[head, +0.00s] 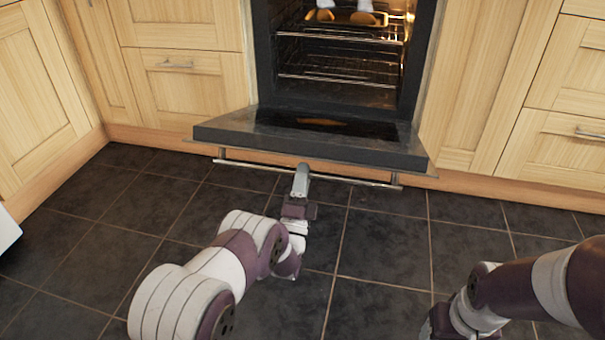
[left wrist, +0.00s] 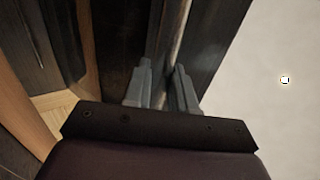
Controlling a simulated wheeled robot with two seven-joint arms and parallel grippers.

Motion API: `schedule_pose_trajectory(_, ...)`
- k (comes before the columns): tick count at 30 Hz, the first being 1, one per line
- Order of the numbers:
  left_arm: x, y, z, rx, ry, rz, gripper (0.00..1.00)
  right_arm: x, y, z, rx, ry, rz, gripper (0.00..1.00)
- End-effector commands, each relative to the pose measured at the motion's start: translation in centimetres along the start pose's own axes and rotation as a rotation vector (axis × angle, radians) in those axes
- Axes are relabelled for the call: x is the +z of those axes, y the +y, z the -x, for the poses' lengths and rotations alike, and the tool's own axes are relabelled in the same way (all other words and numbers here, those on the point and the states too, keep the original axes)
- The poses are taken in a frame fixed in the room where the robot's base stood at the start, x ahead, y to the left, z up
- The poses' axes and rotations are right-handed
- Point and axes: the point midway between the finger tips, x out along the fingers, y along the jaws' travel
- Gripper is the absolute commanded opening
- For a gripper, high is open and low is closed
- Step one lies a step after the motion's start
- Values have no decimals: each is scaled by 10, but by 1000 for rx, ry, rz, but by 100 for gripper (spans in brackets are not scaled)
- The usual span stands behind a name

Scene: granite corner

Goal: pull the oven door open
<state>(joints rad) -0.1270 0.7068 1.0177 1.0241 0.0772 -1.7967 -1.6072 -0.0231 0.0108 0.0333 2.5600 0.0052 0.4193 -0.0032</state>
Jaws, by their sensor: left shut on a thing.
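The oven door (head: 310,141) hangs folded down, nearly level, in front of the lit oven cavity (head: 335,65). The door handle (head: 345,180) is a metal bar along the door's front edge. My left gripper (head: 302,170) is shut on the handle near its middle. In the left wrist view, the two grey fingers (left wrist: 162,85) stand on either side of the handle bar (left wrist: 181,40). My right arm shows at the lower right of the head view, but its gripper's fingers are not visible.
Inside the oven are wire racks (head: 340,78) and, higher up, a tray (head: 345,17) with brown food on it. Wooden cabinets (head: 185,85) flank the oven on both sides. The dark tiled floor (head: 385,235) in front of the door is clear apart from my arms.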

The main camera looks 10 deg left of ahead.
Motion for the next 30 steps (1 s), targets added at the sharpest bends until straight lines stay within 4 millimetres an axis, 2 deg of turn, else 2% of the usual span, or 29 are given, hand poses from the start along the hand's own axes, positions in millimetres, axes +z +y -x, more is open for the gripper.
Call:
schedule_pose_trajectory(8,1,3,-1,13,-3,-1,0,0,0,0,0,0,0,67)
schedule_pose_trajectory(9,1,3,-1,14,-3,-1,38,0,0,0,0,0,0,67)
schedule_pose_trajectory(10,1,3,-1,13,-3,-1,46,0,0,0,0,0,0,67)
schedule_pose_trajectory(23,0,1,3,12,-1,0,46,0,0,5,0,0,0,67)
schedule_pose_trajectory(26,0,-1,14,15,0,0,46,-2,0,16,0,0,0,67)
schedule_pose_trajectory(30,0,-3,46,18,1,0,46,-4,0,36,0,0,0,67)
